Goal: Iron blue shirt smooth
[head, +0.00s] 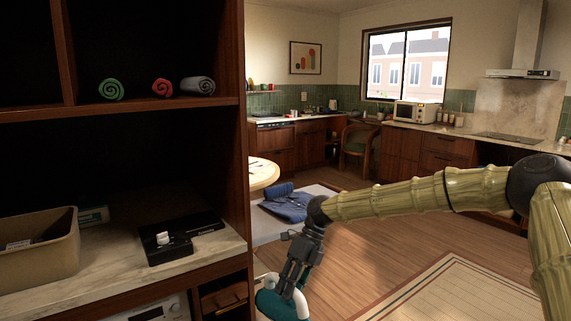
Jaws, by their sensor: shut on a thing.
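My gripper (294,282) is at the bottom middle of the head view, shut on a teal and white iron (270,305). The iron is cut off by the bottom edge of the view, and its soleplate is not visible. The blue shirt (290,207) lies beyond my gripper on a pale flat surface (268,231). It looks bunched, with a rolled or folded blue part at its back left. My arm and gripper hide part of its right side. The iron is apart from the shirt.
A wooden shelf unit (243,130) with a marble counter (215,245) stands close on the left, holding a tan bin (40,250) and a black device (180,240). A round table (262,172) edge shows behind it. Open wood floor (390,240) and a rug (450,290) lie right.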

